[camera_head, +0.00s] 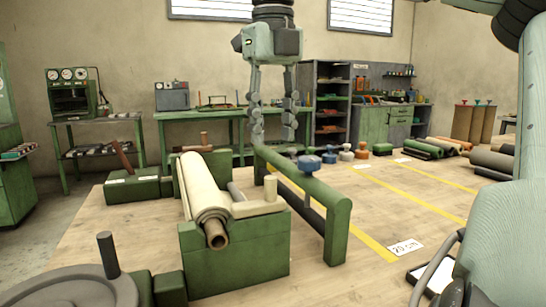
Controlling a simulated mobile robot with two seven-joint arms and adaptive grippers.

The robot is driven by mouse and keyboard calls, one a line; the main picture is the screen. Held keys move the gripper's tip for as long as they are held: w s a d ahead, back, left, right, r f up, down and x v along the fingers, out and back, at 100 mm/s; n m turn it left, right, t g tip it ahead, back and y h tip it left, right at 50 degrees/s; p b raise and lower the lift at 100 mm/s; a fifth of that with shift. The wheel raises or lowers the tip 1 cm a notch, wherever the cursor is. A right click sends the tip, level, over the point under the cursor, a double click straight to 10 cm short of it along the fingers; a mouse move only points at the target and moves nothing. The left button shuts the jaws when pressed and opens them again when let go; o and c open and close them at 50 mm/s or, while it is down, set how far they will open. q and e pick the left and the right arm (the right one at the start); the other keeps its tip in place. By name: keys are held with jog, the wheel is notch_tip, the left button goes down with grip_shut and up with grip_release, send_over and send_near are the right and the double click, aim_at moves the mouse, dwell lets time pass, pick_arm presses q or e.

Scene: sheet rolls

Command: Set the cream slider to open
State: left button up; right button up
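A cream slider (256,208) with a short upright peg sits on top of a green block at the near end of the roll stand (235,252). A cream sheet roll (203,190) lies on this stand just left of the slider, its brown core end toward me. My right gripper (274,138) hangs fingers down above and beyond the slider. Its two fingers are apart, with nothing seen between them. It appears clear of the slider. My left gripper is not in view.
A green rail (322,192) with a blue knob (309,163) stands right of the slider. Yellow lines and a 20 cm label (405,247) mark the wooden table. A grey wheel with a dark handle (108,256) is at the near left. Several rolls (425,148) lie at the far right.

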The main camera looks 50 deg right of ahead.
jog(key=shift+r, duration=1.45)
